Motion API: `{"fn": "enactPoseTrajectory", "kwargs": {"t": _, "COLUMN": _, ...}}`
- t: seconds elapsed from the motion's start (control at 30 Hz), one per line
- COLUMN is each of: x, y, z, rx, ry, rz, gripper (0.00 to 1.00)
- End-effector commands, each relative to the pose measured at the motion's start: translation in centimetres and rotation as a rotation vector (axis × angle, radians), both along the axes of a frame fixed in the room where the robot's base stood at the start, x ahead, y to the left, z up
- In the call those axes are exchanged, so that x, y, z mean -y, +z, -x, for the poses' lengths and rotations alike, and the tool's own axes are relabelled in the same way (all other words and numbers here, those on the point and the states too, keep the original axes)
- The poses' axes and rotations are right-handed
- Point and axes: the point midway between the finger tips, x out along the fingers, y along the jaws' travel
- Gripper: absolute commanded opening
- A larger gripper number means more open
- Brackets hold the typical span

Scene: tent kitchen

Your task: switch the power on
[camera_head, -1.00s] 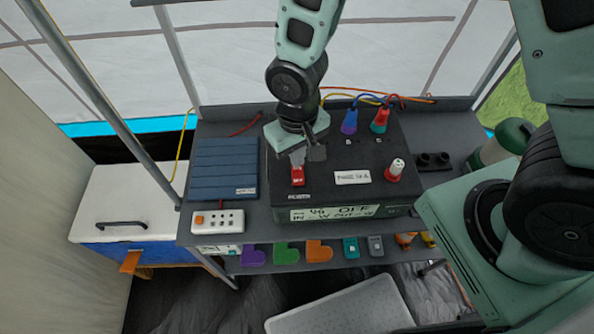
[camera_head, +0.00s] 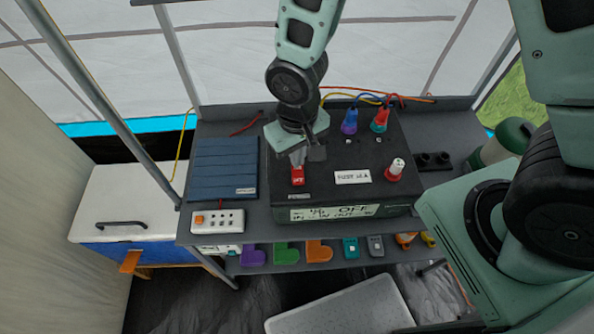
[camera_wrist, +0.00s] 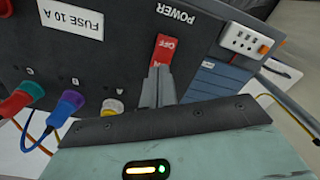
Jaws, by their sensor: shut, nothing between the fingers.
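In the wrist view the red switch (camera_wrist: 165,50) shows the word OFF, beside a POWER label (camera_wrist: 174,13). My gripper (camera_head: 299,158) is shut and empty. In the wrist view its fingertips (camera_wrist: 158,76) are at the near end of the switch, over the partly hidden ON side. I cannot tell whether they touch it.
Blue and red plugs (camera_head: 349,122) with cables stand at the back of the unit. A red and white fuse knob (camera_head: 395,170) is at its right. A blue panel (camera_head: 224,166) and a white socket strip (camera_head: 217,221) lie to the left.

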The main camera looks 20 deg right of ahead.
Motion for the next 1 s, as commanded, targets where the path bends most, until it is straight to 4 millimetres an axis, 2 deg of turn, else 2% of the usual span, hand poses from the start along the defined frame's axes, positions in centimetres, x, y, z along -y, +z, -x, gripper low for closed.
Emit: {"fn": "enactPoseTrajectory", "kwargs": {"t": 1.0, "x": 0.0, "y": -1.6, "z": 0.0, "rx": 0.000, "ry": 0.000, "rz": 0.000, "gripper": 0.00}}
